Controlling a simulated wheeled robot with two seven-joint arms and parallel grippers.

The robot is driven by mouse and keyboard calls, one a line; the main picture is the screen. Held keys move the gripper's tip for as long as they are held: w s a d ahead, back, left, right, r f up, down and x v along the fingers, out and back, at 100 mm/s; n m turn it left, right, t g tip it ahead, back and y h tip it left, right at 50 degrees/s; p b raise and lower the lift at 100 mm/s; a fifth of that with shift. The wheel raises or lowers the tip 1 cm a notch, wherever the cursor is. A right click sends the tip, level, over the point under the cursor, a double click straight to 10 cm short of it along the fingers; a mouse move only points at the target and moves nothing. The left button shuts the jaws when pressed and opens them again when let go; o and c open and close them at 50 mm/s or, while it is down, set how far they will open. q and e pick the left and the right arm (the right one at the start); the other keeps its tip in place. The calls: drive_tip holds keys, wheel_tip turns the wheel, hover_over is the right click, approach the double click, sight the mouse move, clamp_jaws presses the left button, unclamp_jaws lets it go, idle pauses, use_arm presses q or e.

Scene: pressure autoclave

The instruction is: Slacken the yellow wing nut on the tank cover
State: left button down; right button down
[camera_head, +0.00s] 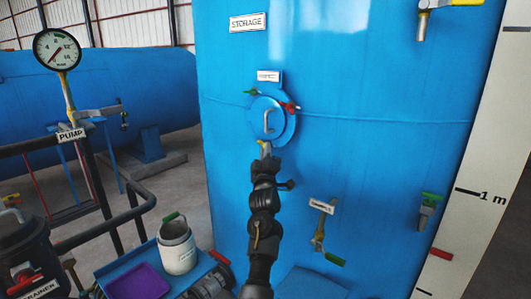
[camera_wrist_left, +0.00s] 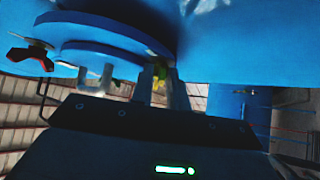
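The blue round tank cover (camera_head: 284,129) with a pale bent handle (camera_head: 267,122) is on the front of the big blue tank. The yellow wing nut (camera_head: 261,145) is at the cover's lower edge, mostly hidden by my left gripper (camera_head: 265,153). A red wing nut (camera_head: 290,107) is at its upper right and a green one (camera_head: 251,92) at its upper left. In the left wrist view, the yellow wing nut (camera_wrist_left: 159,72) is between the close-set fingertips of my left gripper (camera_wrist_left: 161,82), which looks shut on it. My right gripper is not in view.
A valve with a label (camera_head: 321,222) sticks out of the tank at the lower right of my left arm. A white canister (camera_head: 177,246) and a purple tray (camera_head: 138,282) stand at the lower left. A pump gauge (camera_head: 57,49) and dark railings are at the left.

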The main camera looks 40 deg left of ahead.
use_arm(q)
drive_tip(key=shift+d+r+n+g+p, duration=0.1)
drive_tip(key=shift+n+g+p, duration=0.3)
drive_tip(key=shift+n+g, duration=0.6)
drive_tip(key=c, duration=1.6)
unclamp_jaws()
drive_tip(key=shift+c, duration=0.2)
drive_tip(key=b+v, duration=0.4)
drive_tip(key=v, duration=0.6)
drive_tip(key=shift+s+d+f, duration=0.2)
drive_tip(key=shift+s+d, duration=0.05)
